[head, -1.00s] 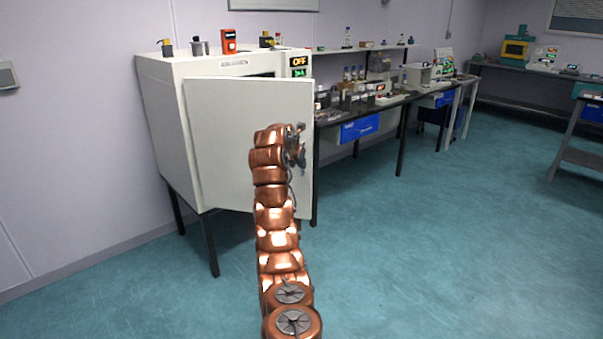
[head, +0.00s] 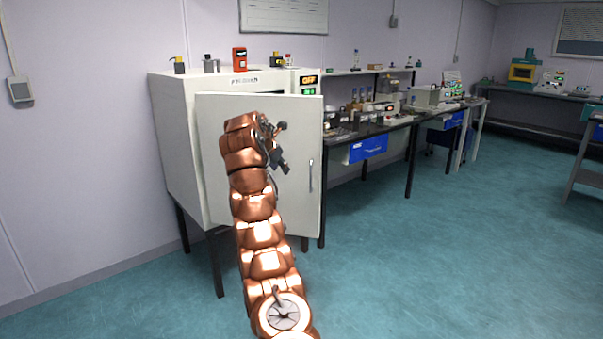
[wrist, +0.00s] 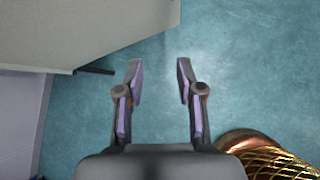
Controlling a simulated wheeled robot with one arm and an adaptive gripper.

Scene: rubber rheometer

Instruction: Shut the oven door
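The white oven (head: 178,140) stands on dark legs at the left in the head view, with a lit display on its upper right. Its door (head: 290,210) is partly open, swung out toward me, with a vertical handle (head: 310,176) near its right edge. My gripper (head: 284,146) shows in front of the door's upper part, left of the handle; I cannot tell whether it touches the door. In the wrist view my gripper (wrist: 158,82) has its two fingers apart with only floor between them. A pale panel (wrist: 90,30), probably the door, lies to the upper left there.
A dark bench (head: 385,125) with lab items and a blue drawer (head: 368,148) runs right of the oven. Small items, including an orange device (head: 239,60), stand on the oven top. The green floor (head: 450,250) at the right is clear.

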